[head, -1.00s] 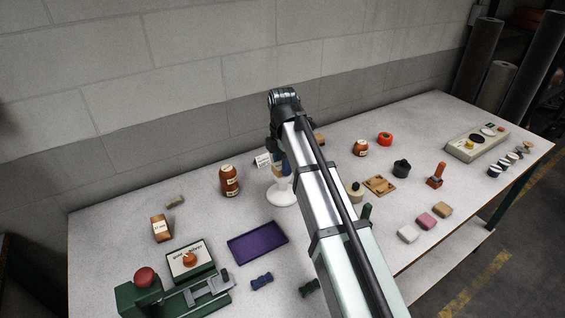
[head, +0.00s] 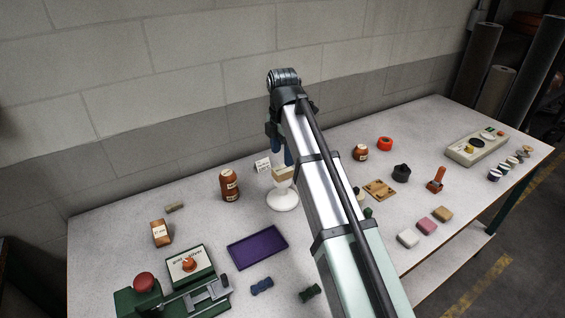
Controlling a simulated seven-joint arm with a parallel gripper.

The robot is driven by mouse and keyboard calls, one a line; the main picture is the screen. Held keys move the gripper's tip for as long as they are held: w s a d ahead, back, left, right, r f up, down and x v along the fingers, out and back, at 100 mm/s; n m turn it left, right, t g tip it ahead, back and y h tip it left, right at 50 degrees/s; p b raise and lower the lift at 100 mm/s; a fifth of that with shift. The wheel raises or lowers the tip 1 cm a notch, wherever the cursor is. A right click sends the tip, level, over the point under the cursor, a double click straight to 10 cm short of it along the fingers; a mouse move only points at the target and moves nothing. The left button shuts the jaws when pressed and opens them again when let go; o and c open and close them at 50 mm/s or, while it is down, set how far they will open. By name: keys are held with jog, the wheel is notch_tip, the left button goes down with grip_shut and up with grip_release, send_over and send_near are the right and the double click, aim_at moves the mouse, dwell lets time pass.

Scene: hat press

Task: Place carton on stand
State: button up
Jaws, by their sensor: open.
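A white round-footed stand (head: 283,201) is on the table at the centre, left of my arm. A small tan, pale-topped box, which looks like the carton (head: 284,173), sits at the top of the stand and appears to rest on it, slightly tilted in view. The fingers look apart from the carton, but my arm partly covers this area, so contact is hard to judge.
A purple tray (head: 257,247) lies in front, a green press (head: 180,288) at front left. A brown box (head: 161,232) is further left. Several small items lie right of my arm.

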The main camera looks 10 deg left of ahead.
aim_at(282, 169)
jog(key=shift+r, duration=3)
